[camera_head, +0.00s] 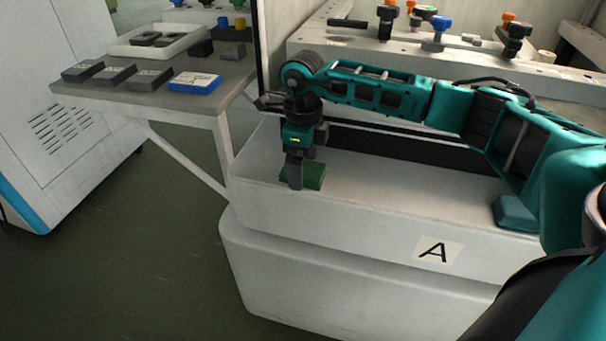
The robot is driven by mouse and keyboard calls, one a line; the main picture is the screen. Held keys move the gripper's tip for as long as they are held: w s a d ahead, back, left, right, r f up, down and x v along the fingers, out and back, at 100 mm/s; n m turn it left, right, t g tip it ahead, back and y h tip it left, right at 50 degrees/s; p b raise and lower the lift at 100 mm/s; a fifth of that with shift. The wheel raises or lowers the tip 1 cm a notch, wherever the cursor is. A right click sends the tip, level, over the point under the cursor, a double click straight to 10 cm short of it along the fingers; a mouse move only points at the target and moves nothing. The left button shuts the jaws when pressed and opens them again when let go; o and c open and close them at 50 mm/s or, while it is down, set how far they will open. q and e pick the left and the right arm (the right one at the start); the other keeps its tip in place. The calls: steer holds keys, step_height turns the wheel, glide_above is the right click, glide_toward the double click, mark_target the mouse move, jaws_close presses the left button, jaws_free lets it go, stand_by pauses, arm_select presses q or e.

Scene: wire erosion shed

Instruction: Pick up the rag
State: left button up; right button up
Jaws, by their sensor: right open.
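A small flat green piece, which looks like the folded rag (316,178), lies on the white machine ledge (375,190). My right gripper (304,172) points down right over it, with one finger in front and the other partly hidden behind. The jaws are open. The near finger covers part of the rag's left side, and I cannot tell whether it touches the rag. My left gripper is not in view.
A grey side table (128,93) at the left holds several dark blocks, a blue box (195,82) and a white tray (160,38). Clamps with coloured knobs (434,34) stand on the machine bed behind my arm. An "A" label (439,251) marks the ledge front.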

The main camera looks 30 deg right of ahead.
steer(key=shift+f, duration=0.15)
steer(key=shift+c, duration=0.2)
steer(key=c, duration=1.1)
step_height(320, 180, up, 20)
steer(key=p, duration=0.3)
steer(key=shift+p, duration=0.3)
steer(key=o, duration=0.5)
steer(key=c, duration=0.4)
